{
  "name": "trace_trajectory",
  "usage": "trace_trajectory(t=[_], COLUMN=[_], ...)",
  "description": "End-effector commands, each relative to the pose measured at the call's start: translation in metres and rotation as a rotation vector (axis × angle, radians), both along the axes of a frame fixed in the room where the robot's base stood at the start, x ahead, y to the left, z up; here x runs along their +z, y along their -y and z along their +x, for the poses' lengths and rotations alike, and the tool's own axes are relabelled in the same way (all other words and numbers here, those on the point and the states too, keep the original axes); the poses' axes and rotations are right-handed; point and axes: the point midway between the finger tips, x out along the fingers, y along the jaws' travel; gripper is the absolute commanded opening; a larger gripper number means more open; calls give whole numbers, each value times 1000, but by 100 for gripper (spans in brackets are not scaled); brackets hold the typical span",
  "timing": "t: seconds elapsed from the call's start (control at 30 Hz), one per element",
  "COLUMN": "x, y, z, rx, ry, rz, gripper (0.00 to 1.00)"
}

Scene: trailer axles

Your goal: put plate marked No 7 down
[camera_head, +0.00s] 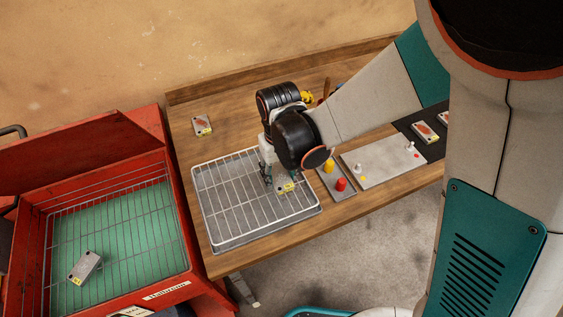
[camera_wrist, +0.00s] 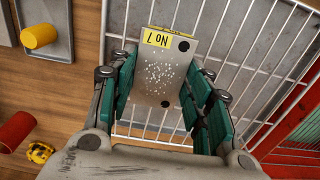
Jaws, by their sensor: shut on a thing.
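The plate marked No 7 (camera_wrist: 160,75) is a small grey metal plate with a yellow label, two dark holes and white specks. It is held between the teal finger pads of my gripper (camera_wrist: 158,97) in the wrist view. In the head view the plate (camera_head: 286,187) shows below my gripper (camera_head: 276,178), over the front right part of the white wire rack (camera_head: 225,197). The rack bars lie behind the plate in the wrist view (camera_wrist: 265,30). I cannot tell whether the plate touches the bars.
A red parts washer (camera_head: 178,232) at left holds a similar plate (camera_head: 85,266) on its wire grid. Another plate (camera_head: 202,125) lies at the bench's back left. Right of the rack are a small tray with yellow (camera_head: 328,166) and red (camera_head: 341,184) cylinders and a grey board (camera_head: 384,163).

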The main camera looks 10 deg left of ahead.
Motion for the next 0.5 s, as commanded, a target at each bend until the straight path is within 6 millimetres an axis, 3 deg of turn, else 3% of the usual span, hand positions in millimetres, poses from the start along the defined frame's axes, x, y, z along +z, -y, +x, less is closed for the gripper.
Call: trace_trajectory(t=[0.43, 0.47, 0.5], x=[-9, -9, -8], y=[0, 0, 0], z=[0, 0, 0], rx=[0, 0, 0], ry=[0, 0, 0], rz=[0, 0, 0], gripper=[0, 50, 59])
